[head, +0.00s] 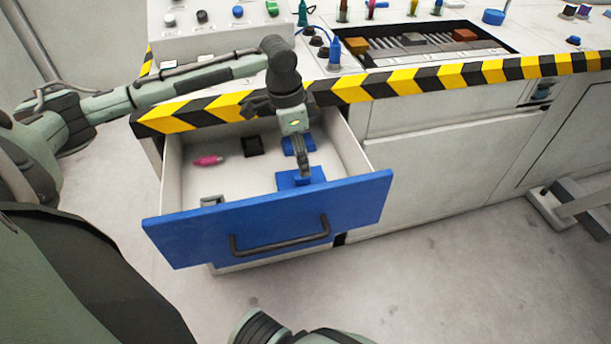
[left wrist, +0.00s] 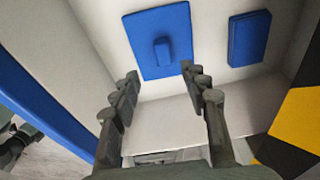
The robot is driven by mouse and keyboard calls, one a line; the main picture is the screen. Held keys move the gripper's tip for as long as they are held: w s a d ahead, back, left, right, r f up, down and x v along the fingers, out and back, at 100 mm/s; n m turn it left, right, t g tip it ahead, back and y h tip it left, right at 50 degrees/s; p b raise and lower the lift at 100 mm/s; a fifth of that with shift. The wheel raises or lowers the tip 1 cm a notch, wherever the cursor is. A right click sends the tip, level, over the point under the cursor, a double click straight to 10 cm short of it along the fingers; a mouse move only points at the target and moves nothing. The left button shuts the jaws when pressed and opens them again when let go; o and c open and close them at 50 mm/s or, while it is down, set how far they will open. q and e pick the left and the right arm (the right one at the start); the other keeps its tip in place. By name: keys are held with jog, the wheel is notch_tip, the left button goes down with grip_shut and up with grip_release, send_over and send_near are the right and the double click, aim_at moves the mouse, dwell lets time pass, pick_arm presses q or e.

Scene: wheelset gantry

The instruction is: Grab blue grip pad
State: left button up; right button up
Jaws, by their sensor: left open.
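The blue grip pad (head: 288,181) is a flat blue square lying on the floor of the open drawer, near its blue front. In the left wrist view the pad (left wrist: 147,62) shows a small raised blue block in its middle. My left gripper (head: 304,172) points down over the pad in the head view and partly hides it. In the left wrist view the open fingers (left wrist: 162,95) are spread with nothing between them, and the pad lies beyond the fingertips. My right gripper is not in view.
The drawer (head: 180,225) also holds a plain blue block (left wrist: 249,38), a pink item (head: 208,160), a black square piece (head: 253,146) and a small grey part (head: 211,200). The striped counter edge (head: 430,78) runs above the drawer's back.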

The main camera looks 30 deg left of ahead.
aim_at(302, 181)
pick_arm(q)
jog(key=f, duration=0.5)
jog(key=shift+w+a, duration=0.1)
jog(key=shift+a, duration=0.15)
jog(key=shift+w+f, duration=0.15)
jog(key=shift+f, duration=0.35)
grip_shut()
